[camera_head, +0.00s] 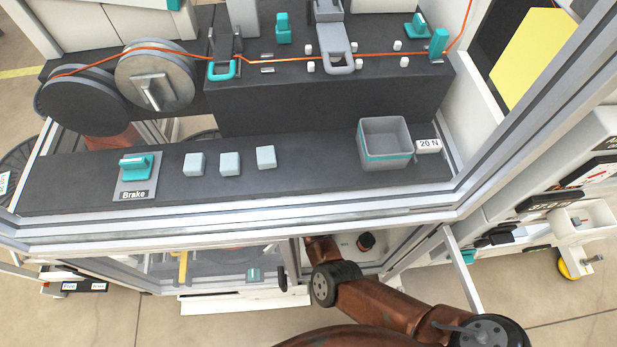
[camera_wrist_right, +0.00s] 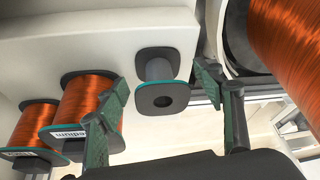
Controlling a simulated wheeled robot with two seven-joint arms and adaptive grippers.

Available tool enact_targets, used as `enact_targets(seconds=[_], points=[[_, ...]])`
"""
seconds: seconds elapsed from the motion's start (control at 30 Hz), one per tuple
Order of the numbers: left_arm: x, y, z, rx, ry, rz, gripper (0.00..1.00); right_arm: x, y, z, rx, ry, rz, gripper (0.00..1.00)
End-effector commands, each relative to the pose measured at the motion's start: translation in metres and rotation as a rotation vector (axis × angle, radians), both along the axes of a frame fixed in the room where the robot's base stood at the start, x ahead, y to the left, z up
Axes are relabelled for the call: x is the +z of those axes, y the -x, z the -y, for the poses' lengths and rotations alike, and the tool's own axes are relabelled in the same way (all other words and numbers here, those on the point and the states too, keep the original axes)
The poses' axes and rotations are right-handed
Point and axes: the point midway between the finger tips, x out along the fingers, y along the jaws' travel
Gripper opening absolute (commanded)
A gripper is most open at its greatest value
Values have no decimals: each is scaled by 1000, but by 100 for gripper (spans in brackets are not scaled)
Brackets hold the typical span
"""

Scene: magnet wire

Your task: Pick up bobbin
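An empty grey bobbin (camera_wrist_right: 158,72) with dark, teal-edged flanges shows in the right wrist view, its holed end facing the camera. My right gripper (camera_wrist_right: 164,90) is open, its two green-padded fingers apart on the left and right of the bobbin in the picture. I cannot tell how far the bobbin lies beyond the fingertips. Two copper-wound bobbins stand to the left, the nearer one (camera_wrist_right: 88,105) partly behind the left finger and the other (camera_wrist_right: 36,128) farther left. In the head view my right arm reaches into the lower compartment, which hides its gripper. My left gripper is not in view.
A large copper spool (camera_wrist_right: 285,40) is close on the right in the wrist view. A pale wall (camera_wrist_right: 90,35) stands behind the bobbins. In the head view, the machine's metal frame (camera_head: 250,222) and dark shelf (camera_head: 310,182) are above the compartment. A grey bin (camera_head: 384,140) sits on the shelf.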

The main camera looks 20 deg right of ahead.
Motion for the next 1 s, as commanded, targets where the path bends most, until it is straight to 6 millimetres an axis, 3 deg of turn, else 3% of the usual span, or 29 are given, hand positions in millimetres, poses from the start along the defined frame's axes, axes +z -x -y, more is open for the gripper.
enact_targets(seconds=[0.6,1.0], points=[[0,1,-1,1,-1,-3,56,0,0,0,0,0,-1,19],[1,1,-1,1,-3,-5,56,2,0,0,0,1,-1,19]])
